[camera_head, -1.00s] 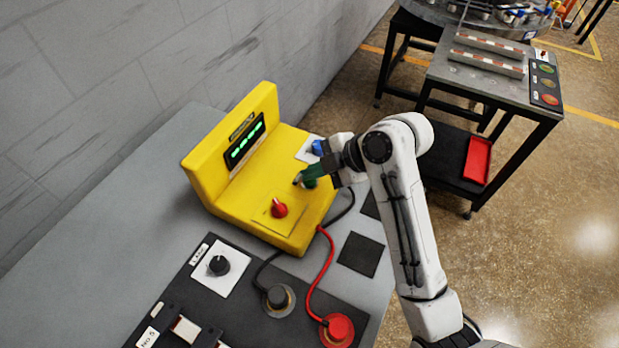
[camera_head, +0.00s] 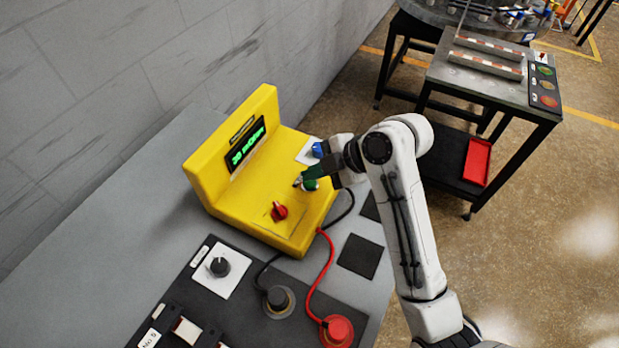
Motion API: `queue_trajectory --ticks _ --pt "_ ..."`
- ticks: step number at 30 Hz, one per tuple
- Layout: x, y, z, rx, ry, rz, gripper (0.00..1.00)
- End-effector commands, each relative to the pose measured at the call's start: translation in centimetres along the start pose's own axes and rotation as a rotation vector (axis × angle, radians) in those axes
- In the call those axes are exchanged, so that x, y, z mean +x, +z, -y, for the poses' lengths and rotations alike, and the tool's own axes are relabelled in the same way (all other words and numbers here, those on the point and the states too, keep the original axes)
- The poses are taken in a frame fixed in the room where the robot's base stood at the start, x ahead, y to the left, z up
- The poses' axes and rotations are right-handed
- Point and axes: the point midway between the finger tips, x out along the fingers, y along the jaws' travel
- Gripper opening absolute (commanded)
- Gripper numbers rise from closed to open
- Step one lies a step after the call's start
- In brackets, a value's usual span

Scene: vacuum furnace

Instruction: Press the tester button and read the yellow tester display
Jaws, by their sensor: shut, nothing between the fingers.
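The yellow tester (camera_head: 275,158) stands on the grey bench. Its display (camera_head: 248,143) is lit green with small text that looks like "20 mOhm", though the unit is hard to make out. A red knob (camera_head: 279,212) sits on the tester's sloping face. My gripper (camera_head: 299,182) is shut and empty, with its tips at the tester's upper face. A green button (camera_head: 311,184) shows right beside the fingers, partly hidden by them. I cannot tell whether the fingers touch it.
A blue knob (camera_head: 318,150) on a white plate is close behind my gripper. A metal cart (camera_head: 478,75) stands at the right.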

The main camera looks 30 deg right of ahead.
Motion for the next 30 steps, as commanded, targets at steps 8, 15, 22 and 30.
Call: queue_trajectory --ticks 8,15,22,30 --pt "-0.3 -0.3 -0.3 0.000 0.000 0.000 0.00" --pt "-0.7 -0.5 -0.5 -0.001 0.001 0.000 0.00" --pt "-2.1 -1.5 -1.5 -0.001 0.001 0.000 0.00" --pt "-3.7 -2.7 -2.8 -0.001 0.001 0.000 0.00"
